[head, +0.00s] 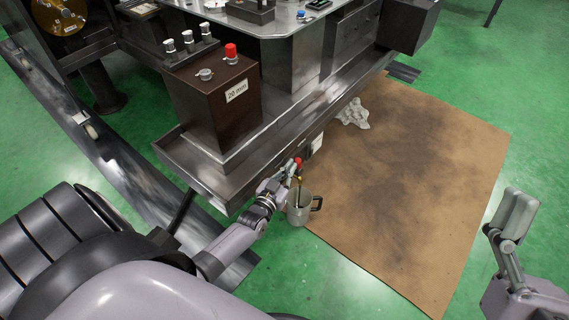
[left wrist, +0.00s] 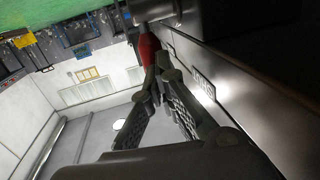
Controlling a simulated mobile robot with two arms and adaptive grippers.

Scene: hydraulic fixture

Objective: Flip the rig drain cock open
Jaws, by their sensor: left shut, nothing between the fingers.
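The drain cock's red lever (head: 298,162) shows at the lower edge of the rig's metal tray, with a brass part below it. In the left wrist view the red lever (left wrist: 149,46) is just beyond my fingertips. My left gripper (head: 287,176) is at the cock; its fingers (left wrist: 160,68) come together at the tips with nothing between them. They look very close to the lever; whether they touch it I cannot tell. My right gripper (head: 516,213) is at the right edge, away from the rig.
The rig's metal tray (head: 206,171) overhangs the work spot, with a brown block (head: 213,105) marked 20 mm above. A white label (head: 317,142) is beside the cock. A brown floor mat (head: 420,170) holds a crumpled pale cloth (head: 353,113). Green floor to the right is clear.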

